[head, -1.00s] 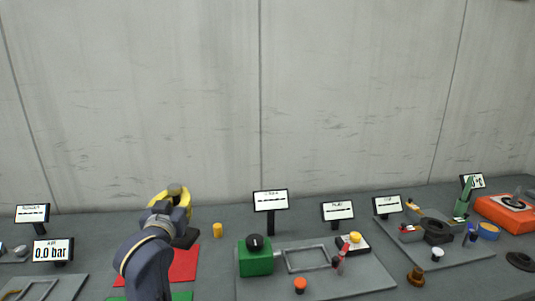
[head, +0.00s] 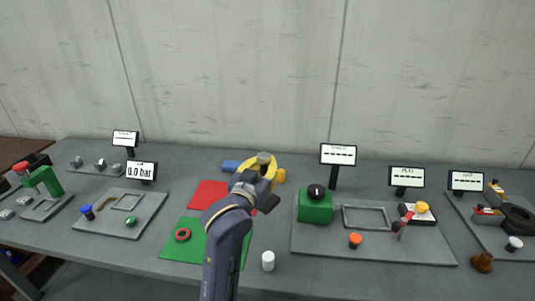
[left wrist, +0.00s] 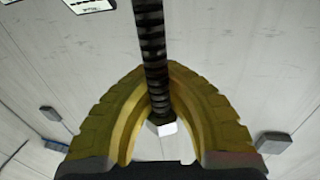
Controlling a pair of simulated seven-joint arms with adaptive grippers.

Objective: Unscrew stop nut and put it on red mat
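My left gripper (head: 262,172) has yellow fingers and is at the back of the table, beside the red mat (head: 207,195). In the left wrist view my left gripper's fingers (left wrist: 162,72) arch in around a dark threaded rod (left wrist: 152,38). A pale hex piece (left wrist: 166,128), possibly the stop nut, shows at the rod's end between the fingers. In the head view a grey top (head: 264,157) sticks up above the fingers. Whether they press on the rod or the nut is unclear. The visible red mat is bare; my arm hides part of the jack. My right gripper is not in view.
A green mat (head: 180,248) with a red ring (head: 182,235) is in front of the red mat. A green block (head: 315,208) on a grey board is at the right. A blue piece (head: 230,166) lies behind.

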